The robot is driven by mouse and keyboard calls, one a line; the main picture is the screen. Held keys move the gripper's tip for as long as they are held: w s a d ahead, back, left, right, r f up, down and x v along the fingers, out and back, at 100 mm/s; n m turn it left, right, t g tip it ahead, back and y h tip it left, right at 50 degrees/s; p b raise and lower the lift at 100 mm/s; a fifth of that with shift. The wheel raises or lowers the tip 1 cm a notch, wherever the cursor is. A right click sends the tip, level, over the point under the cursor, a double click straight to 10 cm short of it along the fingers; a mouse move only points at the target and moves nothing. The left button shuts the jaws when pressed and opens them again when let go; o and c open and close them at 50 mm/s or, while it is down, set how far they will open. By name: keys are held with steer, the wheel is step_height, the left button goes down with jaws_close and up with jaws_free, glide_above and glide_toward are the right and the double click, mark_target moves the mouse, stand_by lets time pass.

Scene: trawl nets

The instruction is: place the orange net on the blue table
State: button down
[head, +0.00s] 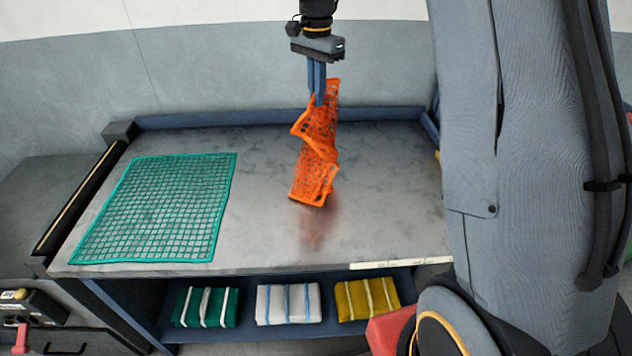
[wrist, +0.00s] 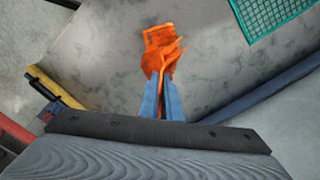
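The orange net (head: 318,150) hangs crumpled and folded from my gripper (head: 318,98) over the middle of the table. My gripper's blue fingers are closed on its upper part. The net's lower end is close to the table top, with a reddish reflection below it; I cannot tell whether it touches. In the wrist view the orange net (wrist: 160,50) bunches up beyond the fingertips of my gripper (wrist: 163,88). The table (head: 385,170) has a grey metal top with blue edges and a blue frame.
A green net (head: 160,205) lies flat on the left of the table top; its corner shows in the wrist view (wrist: 270,12). A raised blue rail (head: 270,115) runs along the back. Folded green, white and yellow bundles (head: 288,304) sit on the shelf below. The table's right side is bare.

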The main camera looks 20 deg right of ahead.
step_height(320, 180, up, 21)
steer(key=m+p, duration=0.4)
steer(key=m, duration=0.3)
step_height(320, 180, down, 10)
steer(key=shift+w+r+m, duration=0.15)
steer(key=shift+w+m, duration=0.15)
steer(key=shift+a, duration=0.1)
steer(key=w+a+m, duration=0.1)
steer(key=w+a, duration=0.6)
steer(key=a, duration=0.3)
steer(key=w+a, duration=0.6)
steer(key=a, duration=0.4)
steer(key=s+d+f, duration=0.7)
steer(key=d+f, duration=0.5)
steer(key=f, duration=0.1)
steer(key=s+d+f, duration=0.8)
steer(key=d+f, duration=0.4)
steer(key=s+d+f, duration=0.8)
steer(key=d+f, duration=0.4)
steer(key=f, duration=0.1)
steer(key=shift+s+d+f, duration=0.25)
steer(key=shift+f, duration=0.1)
